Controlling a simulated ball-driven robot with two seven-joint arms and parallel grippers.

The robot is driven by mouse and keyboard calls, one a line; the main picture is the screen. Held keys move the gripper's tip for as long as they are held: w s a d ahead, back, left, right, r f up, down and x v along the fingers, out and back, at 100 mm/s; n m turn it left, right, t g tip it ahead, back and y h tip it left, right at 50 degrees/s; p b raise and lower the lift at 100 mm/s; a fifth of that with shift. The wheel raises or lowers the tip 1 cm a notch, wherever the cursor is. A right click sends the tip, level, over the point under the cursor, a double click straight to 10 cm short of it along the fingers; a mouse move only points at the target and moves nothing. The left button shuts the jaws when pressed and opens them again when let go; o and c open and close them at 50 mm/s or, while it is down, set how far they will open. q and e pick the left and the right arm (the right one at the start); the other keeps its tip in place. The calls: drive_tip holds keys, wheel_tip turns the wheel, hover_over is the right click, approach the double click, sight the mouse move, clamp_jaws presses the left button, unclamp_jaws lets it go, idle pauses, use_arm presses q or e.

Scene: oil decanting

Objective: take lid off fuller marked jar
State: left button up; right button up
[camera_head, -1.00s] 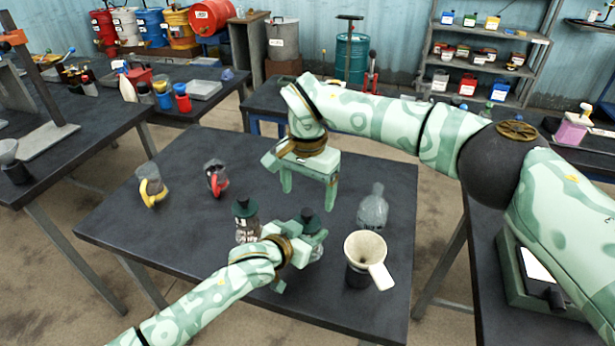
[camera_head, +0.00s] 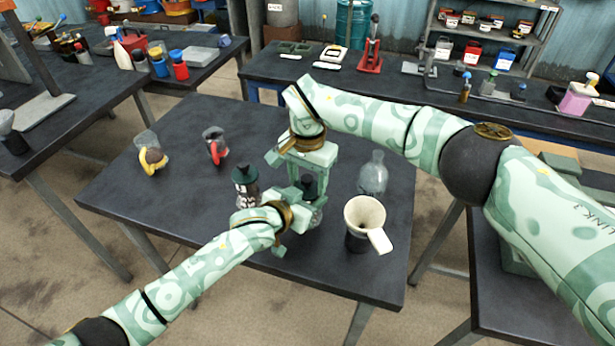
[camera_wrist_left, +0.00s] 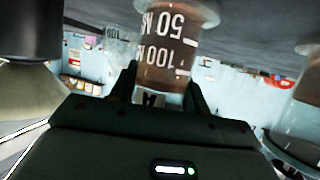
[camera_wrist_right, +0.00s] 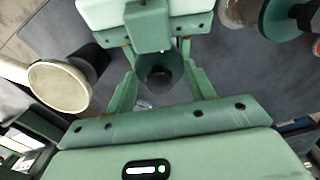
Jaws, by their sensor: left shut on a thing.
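The marked jar (camera_wrist_left: 165,62) holds brown liquid and stands upright on the table. In the left wrist view it appears upside down, with 50 and 100 marks. My left gripper (camera_wrist_left: 158,92) is shut on its body. Its dark green lid (camera_head: 309,185) is on top and shows from above in the right wrist view (camera_wrist_right: 158,76). My right gripper (camera_wrist_right: 160,85) is open, pointing down, with its fingers on either side of the lid; I cannot tell whether they touch it. A second marked jar with a dark green lid (camera_head: 245,174) stands to the left.
A cream funnel (camera_head: 364,216) with a handle sits on a dark holder to the right. A clear flask (camera_head: 373,176) stands behind it. Mugs with yellow (camera_head: 152,160) and red handles (camera_head: 217,152) stand at back left. The left part of the table (camera_head: 150,210) is clear.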

sight(308, 177)
drive_tip(key=shift+r, duration=0.1)
idle(0.7)
drive_tip(key=shift+r, duration=0.2)
clamp_jaws()
drive_tip(key=shift+r, duration=0.9)
drive_tip(key=shift+r, duration=0.1)
drive_tip(key=shift+r, duration=1.95)
use_arm(q)
drive_tip(key=o, duration=1.4)
drive_tip(key=shift+o, duration=0.2)
